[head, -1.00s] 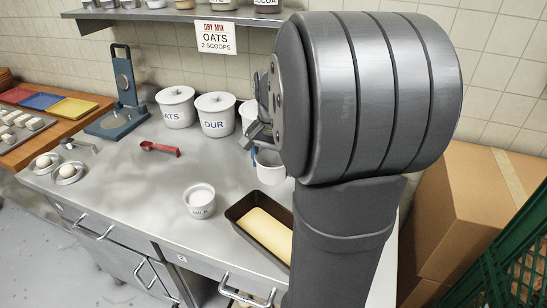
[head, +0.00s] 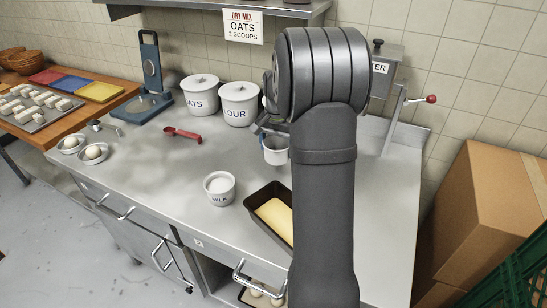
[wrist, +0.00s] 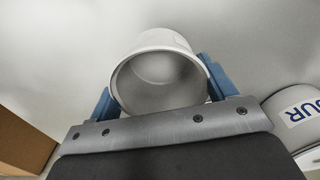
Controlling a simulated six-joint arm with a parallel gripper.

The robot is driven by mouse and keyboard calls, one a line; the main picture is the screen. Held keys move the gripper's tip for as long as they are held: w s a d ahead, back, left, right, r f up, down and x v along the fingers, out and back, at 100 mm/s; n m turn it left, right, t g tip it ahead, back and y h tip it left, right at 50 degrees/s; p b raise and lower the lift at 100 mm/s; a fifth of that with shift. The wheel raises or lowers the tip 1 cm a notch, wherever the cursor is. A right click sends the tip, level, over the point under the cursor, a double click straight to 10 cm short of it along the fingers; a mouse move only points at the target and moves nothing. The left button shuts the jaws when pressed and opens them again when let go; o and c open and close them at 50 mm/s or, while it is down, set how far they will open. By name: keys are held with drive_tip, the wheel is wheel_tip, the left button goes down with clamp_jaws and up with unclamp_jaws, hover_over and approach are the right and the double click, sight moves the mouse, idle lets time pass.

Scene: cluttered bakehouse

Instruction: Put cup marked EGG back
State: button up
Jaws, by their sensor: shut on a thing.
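My gripper (wrist: 157,82) is shut on a white cup (wrist: 140,45), with a blue finger on each side of it. The wrist view looks into the cup's open mouth, and the inside looks empty. In the head view the cup (head: 275,155) hangs beside my arm, above the steel worktop and behind the loaf tin. No marking shows on it, so I cannot read EGG. Another white cup, marked MILK (head: 219,188), stands on the worktop with white contents.
Canisters marked OATS (head: 201,95) and FLOUR (head: 239,104) stand at the back. A loaf tin (head: 254,224) holds yellow dough. The front-left worktop is mostly clear. Cardboard boxes (head: 484,205) stand right.

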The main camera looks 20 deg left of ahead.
drive_tip(key=shift+a+f, duration=0.4)
drive_tip(key=shift+a, duration=0.3)
drive_tip(key=shift+f, duration=1.95)
drive_tip(key=shift+f, duration=0.15)
drive_tip(key=o, duration=1.1)
wheel_tip(320, 180, up, 12)
drive_tip(key=shift+s+r, duration=0.1)
drive_tip(key=shift+r, duration=0.05)
